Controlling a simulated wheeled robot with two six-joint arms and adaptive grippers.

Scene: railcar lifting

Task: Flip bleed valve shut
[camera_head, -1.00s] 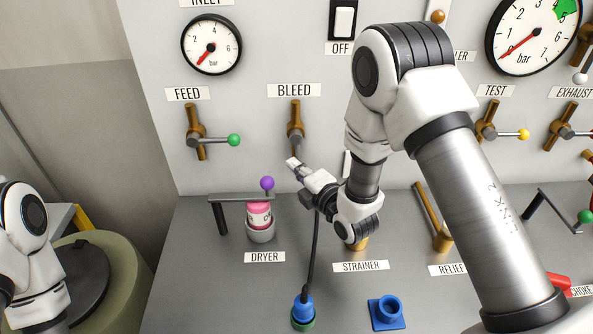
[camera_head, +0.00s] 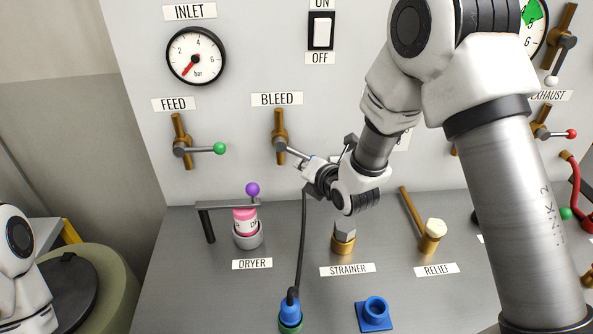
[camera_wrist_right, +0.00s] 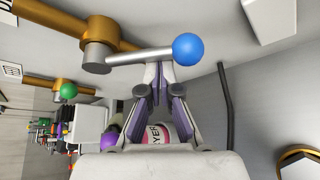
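The bleed valve (camera_head: 280,136) is a brass body on the upright panel under the BLEED label. Its silver lever (camera_head: 296,153) points right and slightly down. In the right wrist view the lever (camera_wrist_right: 138,55) ends in a blue ball (camera_wrist_right: 188,46). My right gripper (camera_head: 305,164) is at the lever's outer part; its fingers (camera_wrist_right: 159,68) are together at the tips, against or just below the lever beside the ball. The lever does not pass between them. The ball is hidden behind the gripper in the head view. My left gripper is out of view.
The feed valve (camera_head: 180,142) with a green ball is to the left. Below stand the dryer (camera_head: 247,228) with a purple-knobbed arm, the strainer (camera_head: 343,240), the relief valve (camera_head: 432,235) and a blue fitting (camera_head: 375,312). A black hose (camera_head: 302,240) rises close to the gripper.

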